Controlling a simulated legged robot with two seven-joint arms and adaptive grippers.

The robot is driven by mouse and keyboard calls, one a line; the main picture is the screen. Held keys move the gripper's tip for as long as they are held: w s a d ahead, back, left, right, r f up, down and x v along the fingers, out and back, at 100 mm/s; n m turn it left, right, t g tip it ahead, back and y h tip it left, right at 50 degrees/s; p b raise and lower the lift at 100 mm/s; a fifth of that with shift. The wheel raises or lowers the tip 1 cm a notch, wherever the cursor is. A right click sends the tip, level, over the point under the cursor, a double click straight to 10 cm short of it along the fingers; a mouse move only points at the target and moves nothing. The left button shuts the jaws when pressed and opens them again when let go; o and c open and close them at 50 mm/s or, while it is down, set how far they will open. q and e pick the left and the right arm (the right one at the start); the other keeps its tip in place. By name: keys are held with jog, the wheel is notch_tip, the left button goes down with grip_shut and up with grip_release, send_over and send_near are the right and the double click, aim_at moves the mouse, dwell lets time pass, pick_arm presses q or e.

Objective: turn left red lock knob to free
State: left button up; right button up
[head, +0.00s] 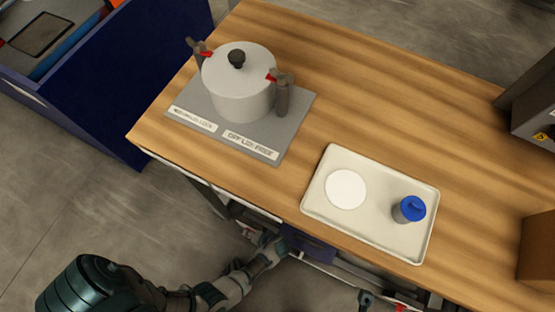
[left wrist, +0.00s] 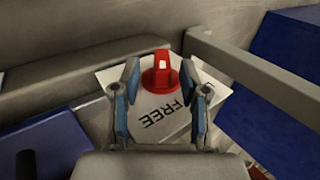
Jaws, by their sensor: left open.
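The red lock knob (left wrist: 162,74) sits on a white plate (left wrist: 163,118) in the left wrist view. Its raised grip runs nearly upright in the picture, with a small white mark on top. The word FREE is printed slantwise on the plate below it; other lettering at the right is partly covered by a finger. My left gripper (left wrist: 161,66) is open, one blue-padded finger on each side of the knob with gaps visible. In the head view my left gripper (head: 268,246) reaches below the table's front edge; the knob cannot be made out there. My right gripper is not in view.
On the wooden table (head: 350,95) stand a lidded pot (head: 240,88) on a grey labelled plate and a cream tray (head: 385,225) with a white disc and a blue-capped jar. A blue panel (head: 307,246) is under the edge. Grey rails surround the knob plate.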

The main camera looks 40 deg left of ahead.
pick_arm(q)
jog(key=w+d+r, duration=0.1)
jog(key=w+d, duration=0.2)
jog(key=d, duration=0.9)
jog(key=shift+d+r, duration=0.2)
jog(key=shift+d, duration=0.15)
